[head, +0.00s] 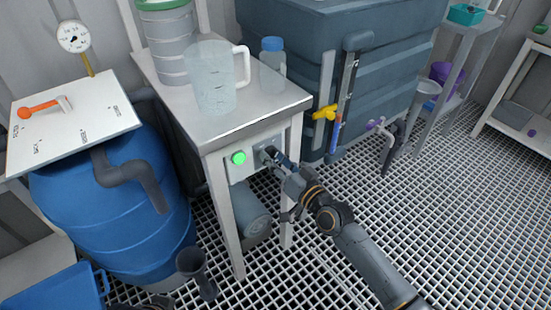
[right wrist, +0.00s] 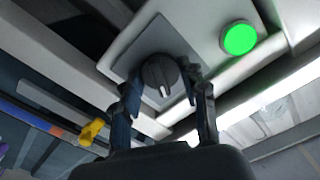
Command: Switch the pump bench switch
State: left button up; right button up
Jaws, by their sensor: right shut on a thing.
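The pump bench (head: 228,135) is a white table with a switch panel on its front edge. The switch is a dark grey rotary knob (right wrist: 160,75) on a grey plate, beside a lit green round lamp (right wrist: 239,38). The lamp also shows in the head view (head: 239,158). My right gripper (head: 273,160) is at the panel, its two fingers on either side of the knob, shut on it; it also shows in the right wrist view (right wrist: 165,95). In the head view the gripper largely hides the knob.
A blue barrel (head: 125,215) is at left. A large grey tank (head: 385,60) with a yellow valve (head: 325,112) stands behind. Open grating floor lies at right.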

jog(key=shift+m, duration=0.3)
jog(key=o, duration=1.2)
jog(key=shift+c, duration=0.2)
jog(key=v, duration=1.2)
